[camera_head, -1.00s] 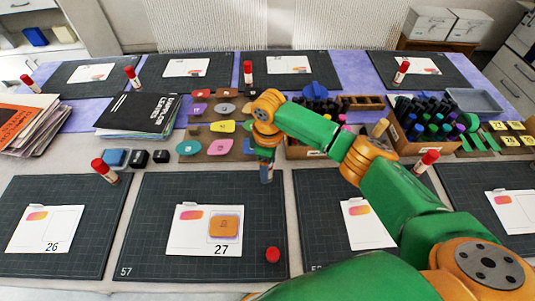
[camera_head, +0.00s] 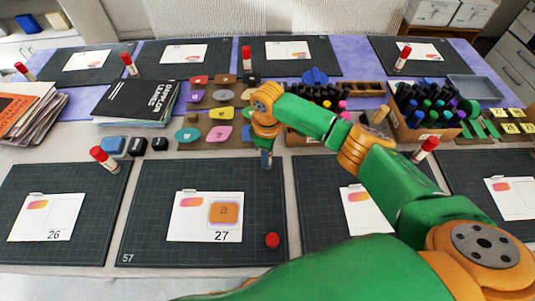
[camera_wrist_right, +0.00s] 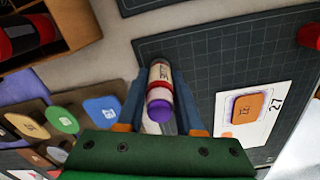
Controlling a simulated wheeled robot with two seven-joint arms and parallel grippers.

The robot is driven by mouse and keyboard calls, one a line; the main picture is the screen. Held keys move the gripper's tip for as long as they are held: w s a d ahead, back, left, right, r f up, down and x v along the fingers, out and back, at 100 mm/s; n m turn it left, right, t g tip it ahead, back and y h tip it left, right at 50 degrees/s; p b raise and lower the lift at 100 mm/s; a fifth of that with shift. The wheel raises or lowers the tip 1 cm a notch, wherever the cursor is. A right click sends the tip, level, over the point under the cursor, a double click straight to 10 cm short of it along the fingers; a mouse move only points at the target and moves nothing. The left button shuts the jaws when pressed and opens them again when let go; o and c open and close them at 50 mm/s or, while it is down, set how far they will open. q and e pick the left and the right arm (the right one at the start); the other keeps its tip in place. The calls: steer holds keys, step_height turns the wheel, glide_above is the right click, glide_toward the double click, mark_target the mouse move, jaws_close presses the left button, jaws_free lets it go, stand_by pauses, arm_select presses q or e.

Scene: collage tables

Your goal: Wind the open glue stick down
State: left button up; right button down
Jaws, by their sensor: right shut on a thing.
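The open glue stick (camera_wrist_right: 160,88) shows in the right wrist view, with a pale barrel, a red collar and purple glue at the end facing the camera. My right gripper (camera_wrist_right: 163,107) is shut on it, one finger on each side. In the head view my right gripper (camera_head: 267,158) is at the far right corner of the mat marked 57, and the stick is mostly hidden there. A red cap (camera_head: 272,240) sits on that mat (camera_head: 145,235), near its front right corner. My left gripper is not in view.
A card marked 27 (camera_head: 180,228) with an orange tile lies on the mat. Coloured stamp pieces (camera_head: 219,134) and a wooden caddy of dark bottles (camera_head: 330,105) stand behind the gripper. Other red-capped glue sticks (camera_head: 104,159) stand around the tables.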

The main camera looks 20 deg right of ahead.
stand_by(0.4)
steer(key=shift+r+n, duration=0.1)
steer(key=shift+n, duration=0.8)
steer(key=n, duration=0.2)
steer(key=shift+n+p, duration=0.3)
steer(key=shift+p, duration=0.05)
steer(key=n, duration=1)
steer(key=shift+w, duration=0.1)
steer(key=shift+n, duration=0.9)
steer(key=n, duration=0.5)
steer(key=shift+n+b, duration=0.4)
